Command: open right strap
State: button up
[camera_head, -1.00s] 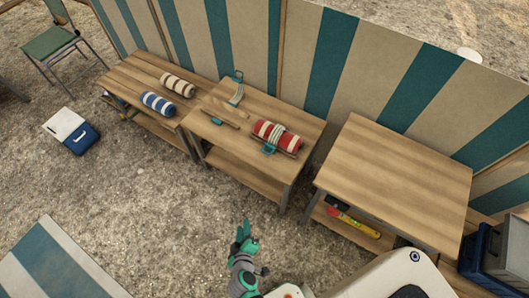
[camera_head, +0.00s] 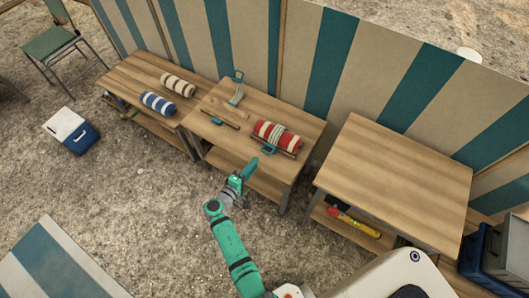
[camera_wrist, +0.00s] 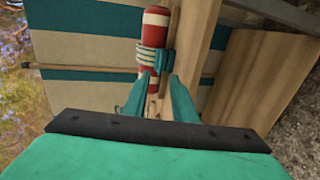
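A red-and-cream striped roll (camera_head: 278,137) lies on the middle wooden table, with pale strap bands around it and a teal buckle (camera_head: 268,149) on its near side. The roll (camera_wrist: 155,20) also shows in the wrist view, with the buckle (camera_wrist: 167,62) beyond my fingertips. A second teal-and-pale strap (camera_head: 237,92) lies spread on the table left of the roll, holding nothing. My gripper (camera_head: 248,166) is at the table's front edge, just short of the buckle. In the wrist view my gripper (camera_wrist: 157,85) is open, fingers apart and empty. I cannot tell whether it touches the buckle.
A wooden bar (camera_head: 219,117) lies on the middle table near the spread strap. The left table holds a cream roll (camera_head: 178,85) and a blue roll (camera_head: 158,104). The right table (camera_head: 400,175) has a bare top. A striped cloth wall (camera_head: 335,60) stands close behind.

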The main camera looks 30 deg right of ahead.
aim_at(275, 138)
jog(key=x, duration=0.9)
jog(key=shift+w+d+f, duration=0.15)
jog(key=shift+d, duration=0.2)
jog(key=shift+a+f, duration=0.1)
grip_shut()
